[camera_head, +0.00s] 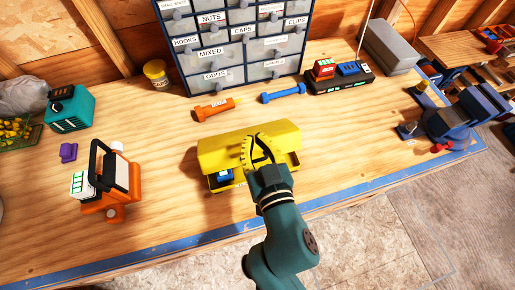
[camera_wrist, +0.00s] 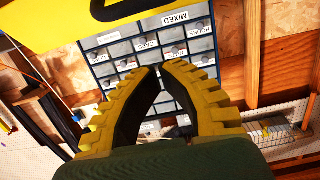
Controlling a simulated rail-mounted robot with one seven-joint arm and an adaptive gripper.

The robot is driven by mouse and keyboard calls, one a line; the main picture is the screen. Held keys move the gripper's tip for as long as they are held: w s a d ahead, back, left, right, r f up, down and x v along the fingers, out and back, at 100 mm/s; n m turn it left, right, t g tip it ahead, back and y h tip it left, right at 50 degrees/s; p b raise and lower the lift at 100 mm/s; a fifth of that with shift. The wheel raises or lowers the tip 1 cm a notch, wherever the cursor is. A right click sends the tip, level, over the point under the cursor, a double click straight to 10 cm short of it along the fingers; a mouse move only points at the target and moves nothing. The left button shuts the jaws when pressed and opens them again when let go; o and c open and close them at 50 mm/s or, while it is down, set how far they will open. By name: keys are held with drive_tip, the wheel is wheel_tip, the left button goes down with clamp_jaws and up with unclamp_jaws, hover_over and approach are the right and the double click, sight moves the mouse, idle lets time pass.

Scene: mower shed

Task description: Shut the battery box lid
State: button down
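The yellow battery box (camera_head: 226,185) sits near the middle of the workbench. Its yellow lid (camera_head: 222,150) is tilted up at the front, leaving an opening. A blue battery (camera_head: 223,175) shows inside at the left, and a dark gap shows at the right end. My gripper (camera_head: 258,142) is in front of the lid and hides part of the lid and box. In the wrist view my gripper (camera_wrist: 160,69) has its fingertips together with nothing between them. A yellow edge, likely the lid (camera_wrist: 60,15), crosses the upper left there. Contact with the lid cannot be told.
Behind the box lie an orange tool (camera_head: 212,109) and a blue tool (camera_head: 284,93). A charger (camera_head: 340,82) and a drawer cabinet (camera_head: 238,45) stand farther back. Bench is clear right of the box.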

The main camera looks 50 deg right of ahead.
sight(259, 160)
drive_tip(key=shift+s+a+f+b, duration=0.15)
drive_tip(key=shift+s+f, duration=0.1)
drive_tip(key=shift+f, duration=0.35)
drive_tip(key=shift+s+a+f+b, duration=0.15)
drive_tip(key=shift+s+a+f, duration=0.05)
drive_tip(key=shift+f, duration=0.4)
drive_tip(key=shift+s+a+f+b, duration=0.15)
drive_tip(key=shift+s+f, duration=0.1)
drive_tip(key=shift+f, duration=0.35)
drive_tip(key=shift+f, duration=0.1)
drive_tip(key=shift+s+a+f+b, duration=0.1)
drive_tip(key=shift+f+b, duration=0.3)
drive_tip(key=shift+b, duration=0.8)
drive_tip(key=shift+s+a+r+b, duration=0.1)
drive_tip(key=shift+s+b, duration=0.05)
drive_tip(key=shift+b, duration=0.25)
drive_tip(key=shift+t, duration=0.3)
drive_tip(key=shift+s+a+f+b, duration=0.1)
drive_tip(key=shift+s+f+b, duration=0.15)
drive_tip(key=shift+b, duration=0.85)
